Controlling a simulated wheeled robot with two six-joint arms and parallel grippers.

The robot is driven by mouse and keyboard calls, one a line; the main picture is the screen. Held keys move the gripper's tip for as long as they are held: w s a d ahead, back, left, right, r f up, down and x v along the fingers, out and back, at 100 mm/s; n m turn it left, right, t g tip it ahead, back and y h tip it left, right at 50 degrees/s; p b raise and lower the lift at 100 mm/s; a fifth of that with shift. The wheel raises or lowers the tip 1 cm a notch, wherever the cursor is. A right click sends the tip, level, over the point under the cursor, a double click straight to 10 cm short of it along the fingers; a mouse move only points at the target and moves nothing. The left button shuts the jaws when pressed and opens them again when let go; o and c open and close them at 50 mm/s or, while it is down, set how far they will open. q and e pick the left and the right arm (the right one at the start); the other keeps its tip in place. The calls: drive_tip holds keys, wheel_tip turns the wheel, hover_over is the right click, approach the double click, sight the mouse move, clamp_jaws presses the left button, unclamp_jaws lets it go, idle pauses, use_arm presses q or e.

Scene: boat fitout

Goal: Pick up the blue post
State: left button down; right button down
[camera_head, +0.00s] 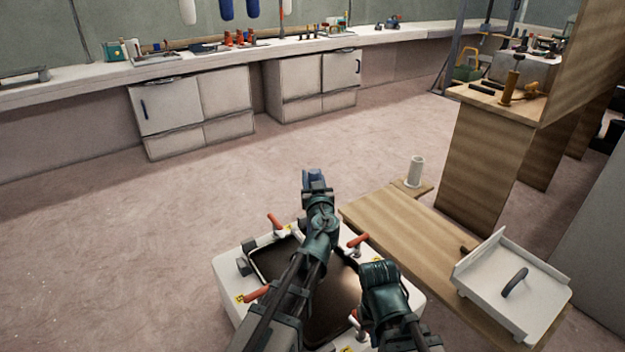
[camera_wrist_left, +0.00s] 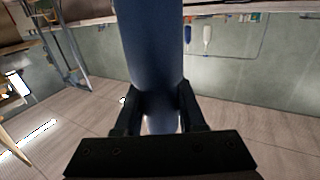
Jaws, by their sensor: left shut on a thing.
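The blue post (camera_wrist_left: 153,45) fills the upper middle of the left wrist view, standing up between the fingers. My left gripper (camera_wrist_left: 160,112) is shut on its lower part. Most of the post's length is hidden or foreshortened there. My right gripper (camera_head: 379,275) is lower and to the right; its fingers cannot be made out.
A low wooden bench (camera_head: 400,222) stands to the right, with a white cylinder (camera_head: 416,170) at its far edge and a white tray (camera_head: 490,285) with a dark handle. A taller wooden unit (camera_head: 490,160) is behind. Open floor (camera_head: 130,250) lies left and ahead, up to white cabinets (camera_head: 165,105).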

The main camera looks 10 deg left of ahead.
wheel_tip(320, 180, up, 8)
drive_tip(key=p, duration=0.7)
drive_tip(key=shift+r, duration=0.1)
wheel_tip(320, 180, up, 7)
drive_tip(key=p, duration=0.7)
idle(0.5)
drive_tip(key=shift+s, duration=0.15)
idle(0.3)
